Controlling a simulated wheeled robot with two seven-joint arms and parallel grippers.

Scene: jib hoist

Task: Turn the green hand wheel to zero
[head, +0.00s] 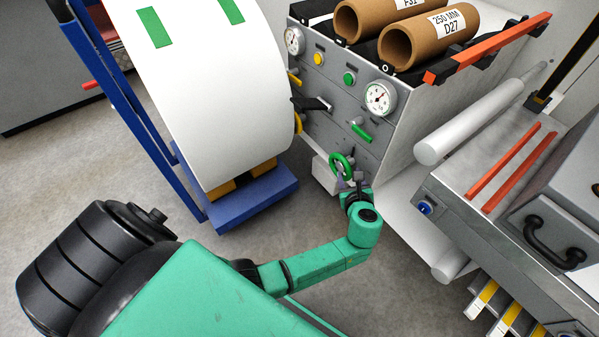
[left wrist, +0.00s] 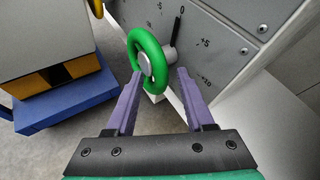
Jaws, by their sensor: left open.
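The green hand wheel (head: 333,164) is low on the front of the grey machine panel. In the left wrist view the wheel (left wrist: 151,38) is a ring on a short grey shaft, seen at a slant. Behind it is a scale with 0, +5 and +10; a black pointer (left wrist: 177,29) appears to point at or near the 0. My left gripper (head: 346,183) is just in front of the wheel. Its purple fingers (left wrist: 160,74) are open, one on each side of the wheel's lower part; contact cannot be told. My right gripper is not in view.
The panel (head: 335,115) also carries dials, buttons, a black lever and a green handle (head: 362,132). A large white roll (head: 215,100) on a blue stand (head: 250,200) is to the left. A white roller (head: 470,120) and a metal bench (head: 470,205) are to the right.

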